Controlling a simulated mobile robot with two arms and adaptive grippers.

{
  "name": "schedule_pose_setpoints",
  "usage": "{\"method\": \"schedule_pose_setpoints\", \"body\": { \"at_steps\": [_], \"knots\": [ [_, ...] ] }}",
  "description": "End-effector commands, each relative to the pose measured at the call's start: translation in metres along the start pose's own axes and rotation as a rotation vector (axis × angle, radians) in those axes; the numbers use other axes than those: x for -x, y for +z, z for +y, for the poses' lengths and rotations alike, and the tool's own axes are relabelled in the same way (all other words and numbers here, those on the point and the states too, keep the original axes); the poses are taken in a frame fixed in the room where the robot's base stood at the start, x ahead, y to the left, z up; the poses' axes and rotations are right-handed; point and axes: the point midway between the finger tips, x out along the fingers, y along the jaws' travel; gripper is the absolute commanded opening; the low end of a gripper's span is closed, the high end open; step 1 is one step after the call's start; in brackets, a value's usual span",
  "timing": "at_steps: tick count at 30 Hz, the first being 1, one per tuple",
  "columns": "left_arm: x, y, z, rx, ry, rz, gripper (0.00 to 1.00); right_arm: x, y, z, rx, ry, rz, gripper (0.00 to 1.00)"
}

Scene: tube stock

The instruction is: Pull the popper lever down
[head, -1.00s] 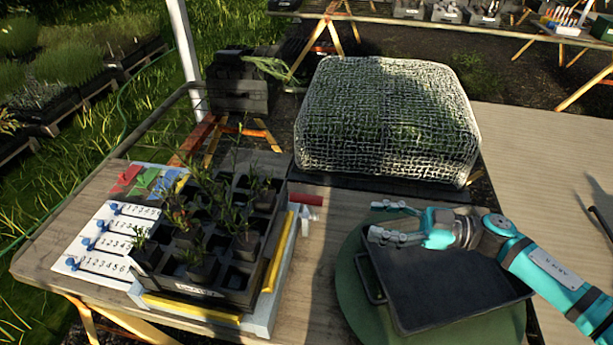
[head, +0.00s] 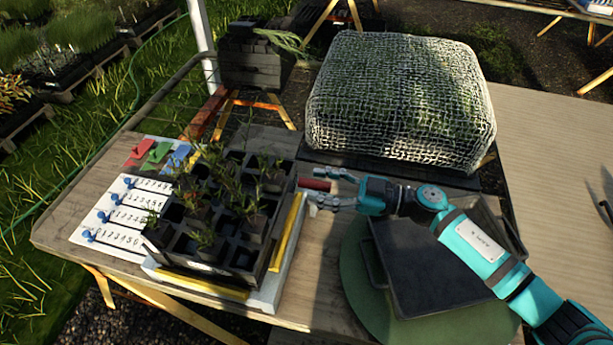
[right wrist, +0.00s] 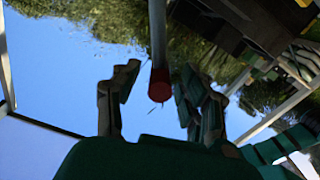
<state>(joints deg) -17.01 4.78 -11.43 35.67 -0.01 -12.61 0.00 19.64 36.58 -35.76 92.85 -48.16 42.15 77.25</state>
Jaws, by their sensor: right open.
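The popper lever has a red grip (head: 314,185) that sticks out to the right from the far right side of the popper (head: 262,298), a pale base with yellow strips. A black cell tray (head: 240,275) with seedlings sits on the popper. My right gripper (head: 327,187) is open at the lever, one finger at its far side and one at its near side. In the right wrist view the red end of the lever (right wrist: 160,84) shows between the spread fingers. I cannot tell whether they touch it. My left gripper is not in view.
A dark empty tray (head: 430,270) on a round green mat (head: 362,285) lies under my right arm. A net-covered block of plants (head: 400,105) stands behind. A white numbered board (head: 115,218) and coloured cards (head: 157,153) lie left of the popper.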

Motion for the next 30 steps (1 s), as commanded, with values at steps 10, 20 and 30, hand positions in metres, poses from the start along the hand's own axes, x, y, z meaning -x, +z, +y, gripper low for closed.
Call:
{"method": "schedule_pose_setpoints", "body": {
  "at_steps": [10,20,30],
  "knots": [
    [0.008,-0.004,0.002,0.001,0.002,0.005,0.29,-0.034,0.0,0.001,0.001,0.001,0.0,0.44],
    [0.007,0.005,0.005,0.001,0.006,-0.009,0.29,-0.034,0.0,0.0,0.001,0.001,-0.001,0.35],
    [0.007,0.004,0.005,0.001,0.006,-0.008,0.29,-0.034,0.0,0.0,0.001,0.001,-0.001,0.0]
  ]
}}
